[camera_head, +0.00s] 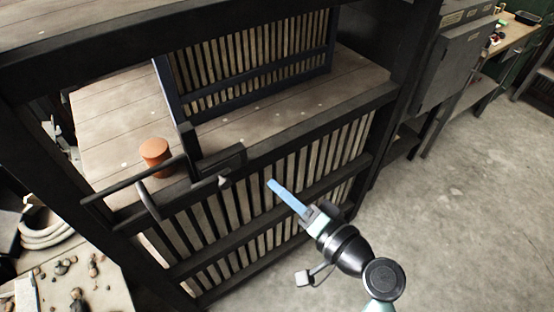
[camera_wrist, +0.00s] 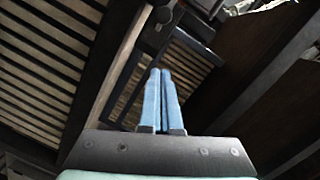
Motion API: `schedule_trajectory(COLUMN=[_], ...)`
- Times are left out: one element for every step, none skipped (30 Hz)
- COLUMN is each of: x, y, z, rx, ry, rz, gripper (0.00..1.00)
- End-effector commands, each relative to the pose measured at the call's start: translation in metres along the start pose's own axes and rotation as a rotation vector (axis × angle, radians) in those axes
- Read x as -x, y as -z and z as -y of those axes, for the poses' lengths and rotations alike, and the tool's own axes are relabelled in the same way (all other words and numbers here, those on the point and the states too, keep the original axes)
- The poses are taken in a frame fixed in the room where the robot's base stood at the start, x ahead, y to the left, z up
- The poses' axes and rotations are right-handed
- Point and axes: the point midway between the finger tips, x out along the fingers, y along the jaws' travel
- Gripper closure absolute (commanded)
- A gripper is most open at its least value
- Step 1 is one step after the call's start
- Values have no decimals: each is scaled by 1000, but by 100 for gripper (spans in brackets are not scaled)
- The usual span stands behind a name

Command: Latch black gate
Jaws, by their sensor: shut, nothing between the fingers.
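The black gate (camera_head: 265,185) is a slatted panel in a dark frame, seen from above in the head view. Its slats also show at the left of the wrist view (camera_wrist: 45,60). A black latch (camera_head: 215,167) with long bars and a small pale-tipped end sits on the gate's top rail, left of centre. My gripper (camera_head: 271,184) has its blue fingers shut and empty. In the head view it appears right of and slightly below the latch, apart from it in the picture. In the wrist view the shut fingertips (camera_wrist: 160,72) point up toward a dark fitting that I cannot clearly identify.
An orange cylinder (camera_head: 155,153) stands on the plank floor behind the gate. Another slatted panel (camera_head: 250,62) stands farther back. Dark posts flank the gate. A stony table (camera_head: 75,275) is at lower left. Bare concrete floor (camera_head: 450,220) lies open to the right.

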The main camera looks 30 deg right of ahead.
Motion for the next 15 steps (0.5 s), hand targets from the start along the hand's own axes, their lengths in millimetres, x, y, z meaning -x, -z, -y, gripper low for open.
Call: schedule_trajectory(x=[-12,-19,-28,-34,-41,-50,-56,-62,-70,-74,-73,-74,-75,-75,-76], y=[2,1,2,1,2,1,2,2,1,-1,-9,-16,-19,-23,-27], z=[4,4,4,4,4,4,3,4,4,3,2,2,2,2,2], rx=[1,0,1,0,1,2,2,2,2,1,0,-1,-1,1,1], ry=[3,3,3,3,3,1,1,2,2,0,-2,-2,-2,-2,-2], rz=[1,3,2,3,2,3,1,2,2,3,4,5,3,3,2], gripper=[100,100,100,100,100,100,100,100,100,100,100,100,100,100,100])
